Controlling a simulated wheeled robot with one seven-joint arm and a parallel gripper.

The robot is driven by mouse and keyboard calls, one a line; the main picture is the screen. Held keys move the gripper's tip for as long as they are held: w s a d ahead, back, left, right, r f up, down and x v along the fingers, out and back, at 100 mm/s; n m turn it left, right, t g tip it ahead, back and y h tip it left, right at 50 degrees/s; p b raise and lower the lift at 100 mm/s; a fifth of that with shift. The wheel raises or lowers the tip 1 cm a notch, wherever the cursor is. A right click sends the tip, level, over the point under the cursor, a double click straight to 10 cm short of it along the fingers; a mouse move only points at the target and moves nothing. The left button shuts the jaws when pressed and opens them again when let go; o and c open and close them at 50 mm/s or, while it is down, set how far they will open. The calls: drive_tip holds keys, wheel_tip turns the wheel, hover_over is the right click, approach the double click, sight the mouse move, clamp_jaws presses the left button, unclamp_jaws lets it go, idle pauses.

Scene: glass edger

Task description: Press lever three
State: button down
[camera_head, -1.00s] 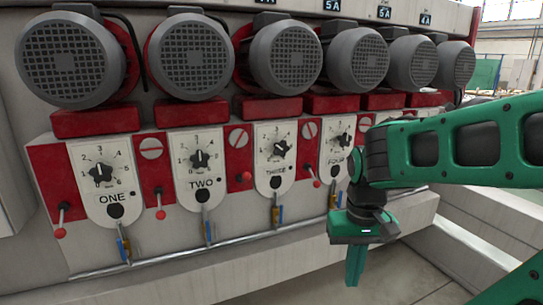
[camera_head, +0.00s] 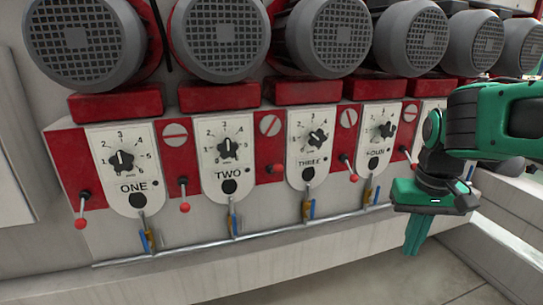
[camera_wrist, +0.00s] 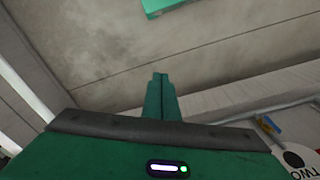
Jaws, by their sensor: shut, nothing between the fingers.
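The panel marked THREE (camera_head: 309,150) has a white plate with a black dial. A red-knobbed lever (camera_head: 276,169) sits on the red strip between TWO and THREE, its knob nearly level with its base. Another red-knobbed lever (camera_head: 349,168) hangs down to the right between THREE and FOUR. I cannot tell which of these is lever three. My gripper (camera_head: 412,248) is shut and empty, pointing down, to the right of and below these levers and apart from them. Its closed fingers also show in the wrist view (camera_wrist: 160,80), where no lever shows.
Panels ONE (camera_head: 130,178) and TWO (camera_head: 226,165) stand to the left, with levers (camera_head: 184,197) beside them. Large grey motors (camera_head: 325,38) jut out above. A pipe with blue-handled valves (camera_head: 311,209) runs below, above a pale ledge (camera_head: 250,270).

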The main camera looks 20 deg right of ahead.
drive_tip(key=w+a+r+n+t+h, duration=0.1)
drive_tip(key=w+a+r+n, duration=0.1)
drive_tip(key=w+r, duration=0.5)
drive_tip(key=w+a+r+n+t, duration=0.1)
drive_tip(key=w+a+r+n, duration=0.15)
drive_tip(key=w+r, duration=0.55)
drive_tip(key=w+a+r+n+t+y, duration=0.1)
drive_tip(key=w+a+r+n+t, duration=0.2)
drive_tip(key=w+a+r, duration=0.9)
drive_tip(key=w+a, duration=0.1)
drive_tip(key=a, duration=0.2)
drive_tip(key=shift+w+a, duration=0.3)
drive_tip(key=shift+w, duration=0.05)
hover_over(276, 170)
drive_tip(key=w, duration=0.3)
wheel_tip(276, 170, down, 19)
drive_tip(key=shift+s+d+f, duration=0.2)
drive_tip(key=shift+s+f, duration=0.3)
drive_tip(key=shift+s, duration=0.05)
